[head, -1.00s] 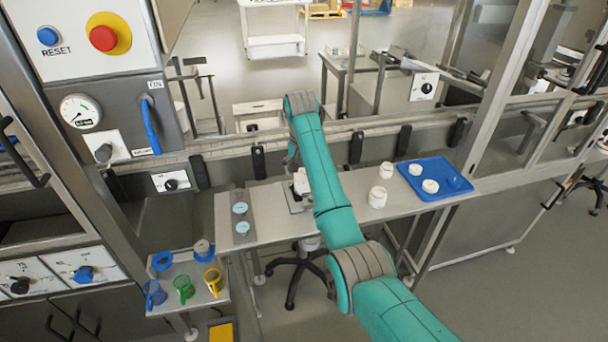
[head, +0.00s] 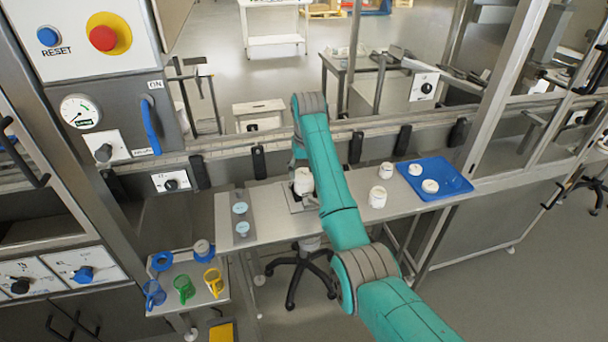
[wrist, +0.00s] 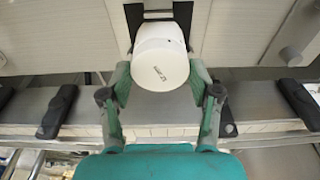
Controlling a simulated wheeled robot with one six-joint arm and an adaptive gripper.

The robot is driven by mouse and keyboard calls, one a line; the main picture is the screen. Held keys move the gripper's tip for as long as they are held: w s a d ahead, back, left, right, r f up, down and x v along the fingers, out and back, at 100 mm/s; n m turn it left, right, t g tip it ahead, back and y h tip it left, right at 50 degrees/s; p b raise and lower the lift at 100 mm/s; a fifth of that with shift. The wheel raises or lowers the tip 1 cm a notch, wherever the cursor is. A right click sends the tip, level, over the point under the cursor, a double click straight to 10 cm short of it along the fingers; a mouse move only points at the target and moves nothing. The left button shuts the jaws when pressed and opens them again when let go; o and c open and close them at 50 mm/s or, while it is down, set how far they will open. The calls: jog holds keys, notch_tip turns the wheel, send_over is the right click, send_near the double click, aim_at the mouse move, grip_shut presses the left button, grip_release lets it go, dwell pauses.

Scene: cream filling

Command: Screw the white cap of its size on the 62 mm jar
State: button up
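A white cap (wrist: 162,68) with small print on top, too blurred to read surely, fills the middle of the wrist view. The fingers of my gripper (wrist: 163,88) lie close against both its sides and seem closed on it. In the head view a white capped shape (head: 303,180) stands at the grey fixture (head: 296,203) on the bench, left of my arm; whether cap and jar are seated together I cannot tell. My gripper is mostly hidden behind my arm there. Two other white jars (head: 377,197) (head: 386,170) stand right of my arm.
A blue tray (head: 455,178) at the bench's right holds two white caps (head: 430,186) (head: 415,168). A grey plate with two pale blue discs (head: 240,208) lies left. Coloured cups (head: 184,286) stand on a low side table. A rail (head: 230,158) runs behind the bench.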

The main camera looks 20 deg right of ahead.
jog(key=c, duration=0.5)
jog(key=m, duration=0.4)
jog(key=shift+a+h, duration=0.1)
jog(key=shift+h, duration=0.2)
jog(key=shift+c, duration=0.2)
jog(key=shift+f+m, duration=0.1)
jog(key=shift+m, duration=0.8)
jog(key=m, duration=0.2)
jog(key=shift+m+h, duration=0.3)
jog(key=m, duration=0.3)
jog(key=shift+a+g, duration=0.1)
jog(key=shift+g, duration=0.3)
jog(key=shift+w+m, duration=0.1)
jog(key=shift+m, duration=0.8)
jog(key=m+g, duration=0.1)
jog(key=m, duration=0.3)
jog(key=shift+h, duration=0.3)
